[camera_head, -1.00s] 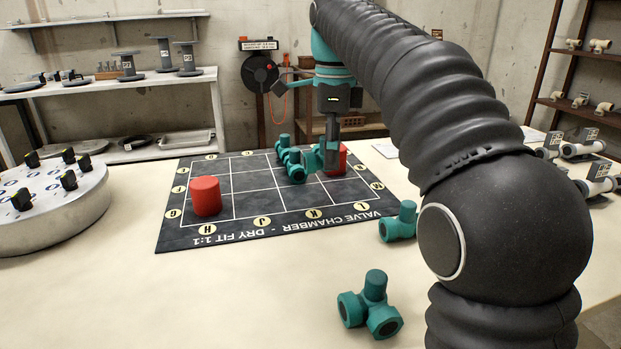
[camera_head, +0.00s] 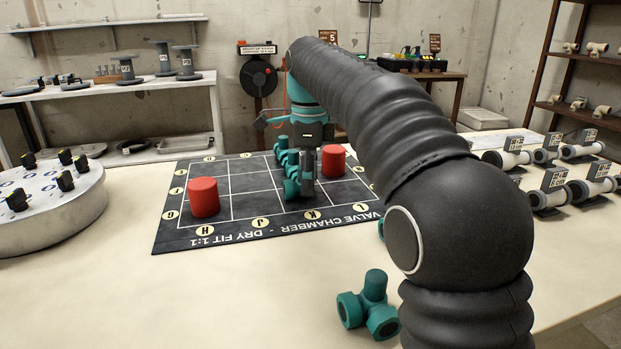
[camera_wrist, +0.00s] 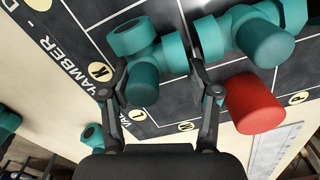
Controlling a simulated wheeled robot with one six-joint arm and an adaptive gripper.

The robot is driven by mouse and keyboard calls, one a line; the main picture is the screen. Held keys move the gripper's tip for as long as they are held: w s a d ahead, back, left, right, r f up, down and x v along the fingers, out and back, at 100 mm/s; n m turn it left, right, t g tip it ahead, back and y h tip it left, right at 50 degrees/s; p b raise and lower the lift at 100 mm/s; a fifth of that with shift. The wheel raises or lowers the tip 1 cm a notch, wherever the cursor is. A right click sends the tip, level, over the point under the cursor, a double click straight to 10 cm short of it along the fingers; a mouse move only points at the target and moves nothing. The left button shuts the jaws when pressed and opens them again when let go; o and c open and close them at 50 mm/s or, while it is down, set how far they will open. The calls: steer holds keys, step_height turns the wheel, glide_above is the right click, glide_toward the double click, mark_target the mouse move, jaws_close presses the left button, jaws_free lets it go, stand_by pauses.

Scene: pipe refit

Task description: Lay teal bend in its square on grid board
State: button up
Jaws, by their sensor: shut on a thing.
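The teal bend (camera_wrist: 146,86) is between my gripper's fingers (camera_wrist: 158,78) in the wrist view, and the gripper is shut on it. In the head view the bend (camera_head: 291,189) shows partly behind my gripper (camera_head: 304,190), low over the grid board (camera_head: 255,223), in the column between the two red cylinders. I cannot tell whether it touches the board. Other teal fittings (camera_head: 284,150) stand in a row just behind it; in the wrist view the nearest of these (camera_wrist: 208,40) is right beside the held bend, and I cannot tell if they touch.
One red cylinder (camera_head: 204,198) stands on the board's left, another (camera_head: 333,161) close right of my gripper. A loose teal fitting (camera_head: 370,303) lies on the table in front. A round tray (camera_head: 50,205) stands at left.

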steer(key=shift+f, duration=0.15)
steer(key=o, duration=1.2)
steer(key=shift+c, duration=0.2)
steer(key=shift+r+p, duration=0.9)
steer(key=shift+r, duration=3)
